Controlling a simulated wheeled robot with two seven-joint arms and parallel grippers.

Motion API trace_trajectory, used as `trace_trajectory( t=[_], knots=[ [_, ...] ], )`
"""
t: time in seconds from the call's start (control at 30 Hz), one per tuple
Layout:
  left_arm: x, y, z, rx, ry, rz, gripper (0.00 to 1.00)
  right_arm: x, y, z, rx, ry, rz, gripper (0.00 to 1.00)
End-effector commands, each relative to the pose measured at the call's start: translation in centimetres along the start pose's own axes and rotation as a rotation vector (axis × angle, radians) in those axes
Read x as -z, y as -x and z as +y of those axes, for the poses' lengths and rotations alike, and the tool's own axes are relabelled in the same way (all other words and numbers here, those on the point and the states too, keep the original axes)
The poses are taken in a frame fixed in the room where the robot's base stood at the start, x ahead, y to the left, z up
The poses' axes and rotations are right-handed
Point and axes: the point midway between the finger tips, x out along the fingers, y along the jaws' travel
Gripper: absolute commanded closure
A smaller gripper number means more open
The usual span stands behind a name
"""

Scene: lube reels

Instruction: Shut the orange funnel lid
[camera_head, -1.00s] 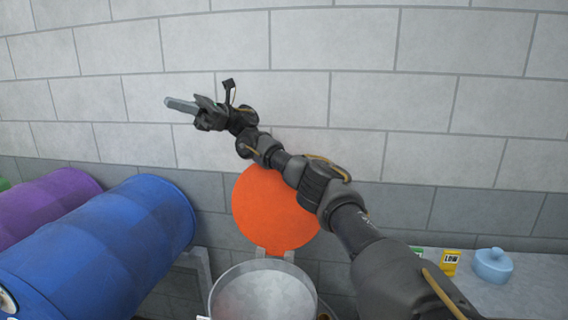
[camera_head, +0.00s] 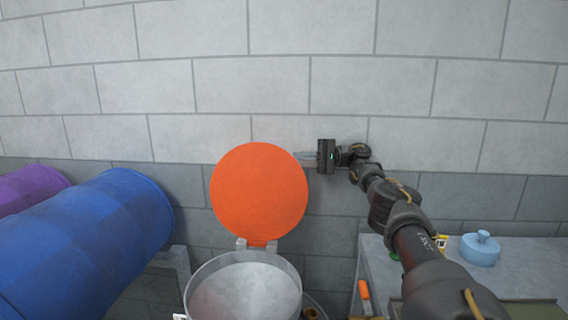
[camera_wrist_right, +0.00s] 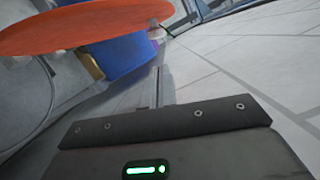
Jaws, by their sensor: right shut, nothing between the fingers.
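The orange funnel lid (camera_head: 259,195) stands upright, open, on its hinge behind the round grey funnel (camera_head: 245,290) in the head view. My right gripper (camera_head: 299,156) is shut and empty, just right of the lid's upper right edge and near the wall. The fingertips look close to the lid's rim, and I cannot tell whether they touch or pass behind it. In the right wrist view the lid (camera_wrist_right: 85,27) shows as a thin orange disc at the upper left, above the gripper body. My left gripper is out of view.
A blue drum (camera_head: 95,245) and a purple drum (camera_head: 30,187) lie on their sides at the left. The block wall (camera_head: 280,85) closes the back.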

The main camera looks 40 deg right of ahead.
Motion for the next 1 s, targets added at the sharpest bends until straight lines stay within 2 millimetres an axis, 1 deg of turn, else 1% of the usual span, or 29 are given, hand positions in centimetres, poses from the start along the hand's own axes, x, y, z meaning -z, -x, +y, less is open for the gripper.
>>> trace_trajectory(
  t=[0.17,0.27,0.37,0.6,0.7,0.83,1.0],
  knots=[
    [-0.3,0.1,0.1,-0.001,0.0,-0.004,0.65,0.1,0.1,0.1,-0.001,0.007,0.006,1.0],
    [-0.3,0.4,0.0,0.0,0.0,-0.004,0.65,0.0,-0.4,0.0,-0.002,0.006,0.006,1.0],
    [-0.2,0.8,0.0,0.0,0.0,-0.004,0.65,0.0,-1.6,-0.1,-0.003,0.005,0.004,1.0],
    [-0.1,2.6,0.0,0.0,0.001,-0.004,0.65,-0.1,-5.9,-0.3,-0.002,0.005,0.003,1.0],
    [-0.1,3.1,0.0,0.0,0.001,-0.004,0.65,0.0,-7.4,-0.2,-0.002,0.004,0.004,1.0],
    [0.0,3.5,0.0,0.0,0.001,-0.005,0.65,0.1,-8.8,-0.1,-0.001,0.004,0.006,1.0],
    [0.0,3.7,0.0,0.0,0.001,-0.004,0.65,0.1,-9.7,0.1,-0.001,0.005,0.006,1.0]
  ],
)
